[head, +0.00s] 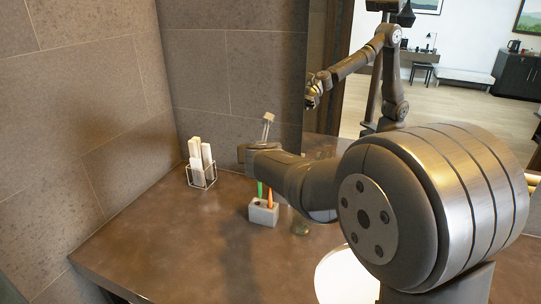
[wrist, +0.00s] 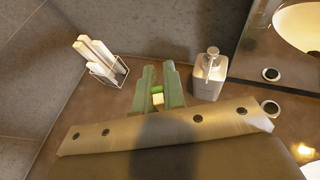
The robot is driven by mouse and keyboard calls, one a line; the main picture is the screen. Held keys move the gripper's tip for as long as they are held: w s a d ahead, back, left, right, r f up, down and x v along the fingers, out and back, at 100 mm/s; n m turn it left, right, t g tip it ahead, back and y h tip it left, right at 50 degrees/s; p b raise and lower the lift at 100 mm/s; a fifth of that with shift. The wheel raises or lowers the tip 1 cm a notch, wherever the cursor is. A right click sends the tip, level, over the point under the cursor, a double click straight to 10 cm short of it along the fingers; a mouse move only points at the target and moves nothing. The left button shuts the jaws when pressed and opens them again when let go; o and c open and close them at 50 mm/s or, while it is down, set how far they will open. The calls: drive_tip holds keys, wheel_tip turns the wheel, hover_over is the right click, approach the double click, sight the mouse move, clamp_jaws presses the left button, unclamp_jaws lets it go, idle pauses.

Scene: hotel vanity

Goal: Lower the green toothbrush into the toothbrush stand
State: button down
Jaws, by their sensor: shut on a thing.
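The green toothbrush (head: 260,188) is upright below my gripper (head: 251,157) in the head view. My gripper is shut on it. Its lower end meets the top of the grey block-shaped toothbrush stand (head: 263,214); I cannot tell whether it is inside a hole. An orange toothbrush (head: 269,197) stands in the stand, just right of the green one. In the wrist view my gripper (wrist: 158,88) has the green toothbrush (wrist: 157,89) between its fingers, with a small white patch beside it. The stand is hidden in that view.
A wire holder with white upright items (head: 201,168) stands at the back left. A soap dispenser (wrist: 209,75) is right of my gripper in the wrist view. A small dark green object (head: 300,228) lies right of the stand, near a white basin (head: 345,280). The counter's left front is clear.

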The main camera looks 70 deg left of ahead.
wheel_tip(320, 180, down, 8)
drive_tip(key=a, duration=0.2)
idle(1.2)
idle(0.3)
drive_tip(key=c, duration=1.4)
unclamp_jaws()
drive_tip(key=shift+c, duration=0.2)
drive_tip(key=shift+s, duration=0.1)
drive_tip(key=v, duration=1.7)
drive_tip(key=shift+d, duration=0.25)
drive_tip(key=shift+s+f, duration=0.1)
drive_tip(key=shift+s, duration=0.05)
